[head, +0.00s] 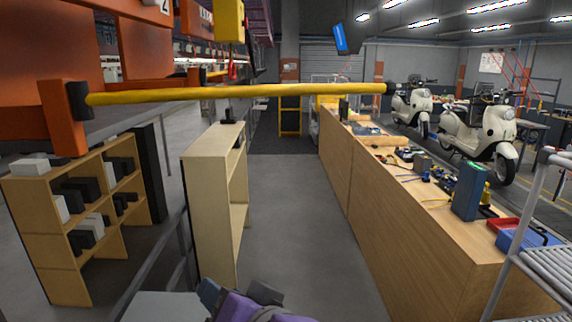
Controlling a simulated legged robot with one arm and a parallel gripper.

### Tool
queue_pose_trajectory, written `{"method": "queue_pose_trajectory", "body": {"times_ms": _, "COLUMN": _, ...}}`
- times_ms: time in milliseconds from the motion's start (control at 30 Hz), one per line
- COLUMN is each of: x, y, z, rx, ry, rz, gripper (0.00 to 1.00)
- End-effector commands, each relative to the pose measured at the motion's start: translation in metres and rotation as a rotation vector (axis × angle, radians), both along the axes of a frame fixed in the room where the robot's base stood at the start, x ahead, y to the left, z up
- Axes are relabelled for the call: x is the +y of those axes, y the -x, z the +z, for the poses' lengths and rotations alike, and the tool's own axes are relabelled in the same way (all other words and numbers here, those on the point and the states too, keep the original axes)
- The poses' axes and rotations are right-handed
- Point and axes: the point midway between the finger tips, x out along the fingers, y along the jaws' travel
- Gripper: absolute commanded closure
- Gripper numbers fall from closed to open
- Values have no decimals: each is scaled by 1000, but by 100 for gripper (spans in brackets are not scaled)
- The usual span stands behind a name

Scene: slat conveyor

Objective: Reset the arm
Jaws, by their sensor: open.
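My gripper (238,294) shows at the bottom edge of the head view, a little left of the middle. It is purple with dark grey fingers set apart, and it is open. I see nothing between the fingers. Most of the arm is out of the picture or cut off by the lower edge. The gripper is low in front of me, over the grey aisle floor (285,215).
A yellow bar (240,91) crosses the upper view from an orange post (62,115). A wooden shelf (215,165) stands left of the aisle, a long wooden counter (400,235) with tools and a blue box (467,192) right. White scooters (485,130) stand beyond. The aisle is clear.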

Motion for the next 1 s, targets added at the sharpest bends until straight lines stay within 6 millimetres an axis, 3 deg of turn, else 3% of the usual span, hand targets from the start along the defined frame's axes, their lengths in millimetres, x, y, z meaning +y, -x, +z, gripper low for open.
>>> {"method": "queue_pose_trajectory", "body": {"times_ms": 33, "x": -9, "y": 0, "z": -35, "rx": 47, "ry": 79, "rz": 11, "gripper": 56}}
{"method": "queue_pose_trajectory", "body": {"times_ms": 167, "x": -38, "y": 15, "z": -113, "rx": 204, "ry": 288, "rz": 63, "gripper": 56}}
{"method": "queue_pose_trajectory", "body": {"times_ms": 300, "x": -86, "y": 43, "z": -191, "rx": 419, "ry": 495, "rz": 100, "gripper": 56}}
{"method": "queue_pose_trajectory", "body": {"times_ms": 400, "x": -128, "y": 74, "z": -237, "rx": 597, "ry": 622, "rz": 118, "gripper": 56}}
{"method": "queue_pose_trajectory", "body": {"times_ms": 500, "x": -166, "y": 108, "z": -270, "rx": 776, "ry": 719, "rz": 131, "gripper": 56}}
{"method": "queue_pose_trajectory", "body": {"times_ms": 600, "x": -197, "y": 139, "z": -289, "rx": 928, "ry": 784, "rz": 137, "gripper": 56}}
{"method": "queue_pose_trajectory", "body": {"times_ms": 733, "x": -219, "y": 168, "z": -298, "rx": 1060, "ry": 825, "rz": 145, "gripper": 56}}
{"method": "queue_pose_trajectory", "body": {"times_ms": 1000, "x": -227, "y": 178, "z": -299, "rx": 1107, "ry": 839, "rz": 148, "gripper": 56}}
